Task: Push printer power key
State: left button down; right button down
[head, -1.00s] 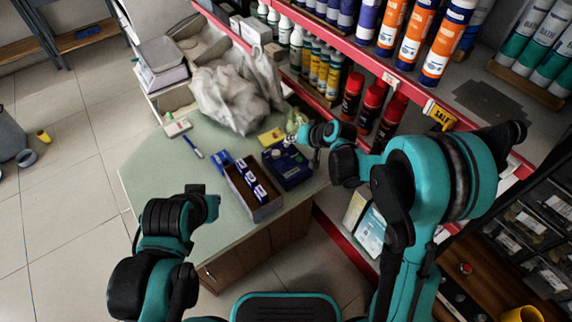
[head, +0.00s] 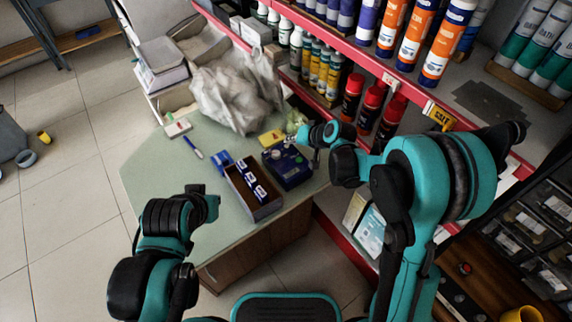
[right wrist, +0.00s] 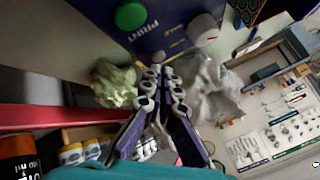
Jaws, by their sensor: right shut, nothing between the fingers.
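The printer (head: 290,175) is a small dark blue box on the green counter, beside an open box of blue-and-white packs. In the right wrist view its blue face (right wrist: 170,22) carries a round green button (right wrist: 130,16), the word PRINT and a pale round button (right wrist: 203,30) with a red mark.
The open box (head: 262,211) stands left of the printer on the counter (head: 150,178). A crumpled plastic bag (head: 225,98) lies behind. Red-edged shelves (head: 350,65) with bottles and cans stand close to the right arm. The counter's left part is mostly clear.

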jog(key=shift+r, duration=0.1)
notch_tip(320, 180, up, 6)
jog(key=p, duration=0.4)
dwell(0.5)
jog(key=s+d+r+h, duration=0.3)
jog(key=s+d+r, duration=0.5)
jog(key=s, duration=0.5)
jog(key=s+d+h, duration=0.1)
jog(key=s+d, duration=0.3)
jog(key=s, duration=0.3)
jog(key=s+d+h, duration=0.2)
jog(key=s+d, duration=0.2)
jog(key=s, duration=0.3)
jog(key=shift+s+d+n, duration=0.15)
jog(key=shift+s+n, duration=0.15)
jog(key=shift+s, duration=0.1)
